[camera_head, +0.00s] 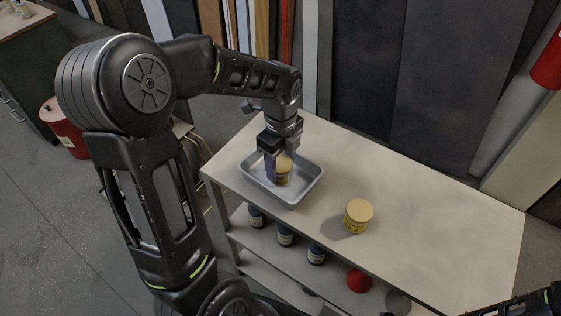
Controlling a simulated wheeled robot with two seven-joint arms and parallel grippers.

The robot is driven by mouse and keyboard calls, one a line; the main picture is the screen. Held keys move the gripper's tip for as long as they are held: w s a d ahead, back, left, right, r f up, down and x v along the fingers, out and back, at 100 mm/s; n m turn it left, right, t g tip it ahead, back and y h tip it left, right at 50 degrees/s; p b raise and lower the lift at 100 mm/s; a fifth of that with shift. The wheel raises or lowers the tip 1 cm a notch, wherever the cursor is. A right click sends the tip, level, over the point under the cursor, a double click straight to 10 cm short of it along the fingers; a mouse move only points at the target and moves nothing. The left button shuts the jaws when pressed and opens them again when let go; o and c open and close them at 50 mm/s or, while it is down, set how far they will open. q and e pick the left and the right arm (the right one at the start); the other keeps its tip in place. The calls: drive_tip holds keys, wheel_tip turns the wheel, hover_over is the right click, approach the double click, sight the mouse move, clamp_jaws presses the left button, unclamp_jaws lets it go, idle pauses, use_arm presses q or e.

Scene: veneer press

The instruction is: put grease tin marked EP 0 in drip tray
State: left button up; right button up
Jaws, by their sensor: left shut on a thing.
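A yellow-lidded tin (283,177) with a dark-lettered yellow label is between the fingers of my left gripper (279,165). The gripper points down and is shut on this tin. The tin is inside the outline of the grey drip tray (302,192), low over its floor; I cannot tell whether it touches the bottom. A second yellow tin (358,215) stands upright on the bench top to the right of the tray. The lettering on both tins is too small to read, so I cannot tell which is EP 0. My right gripper is not in view.
The pale bench top (438,225) is clear right of the second tin. Several dark bottles, a red item (358,280) and a grey item (397,301) are on the shelf below. Tall panels (440,85) stand behind. Part of my right arm shows at lower right.

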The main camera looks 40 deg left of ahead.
sight(281, 163)
use_arm(q)
drive_tip(key=o, duration=1.6)
wheel_tip(281, 163, up, 12)
drive_tip(key=shift+r, duration=0.2)
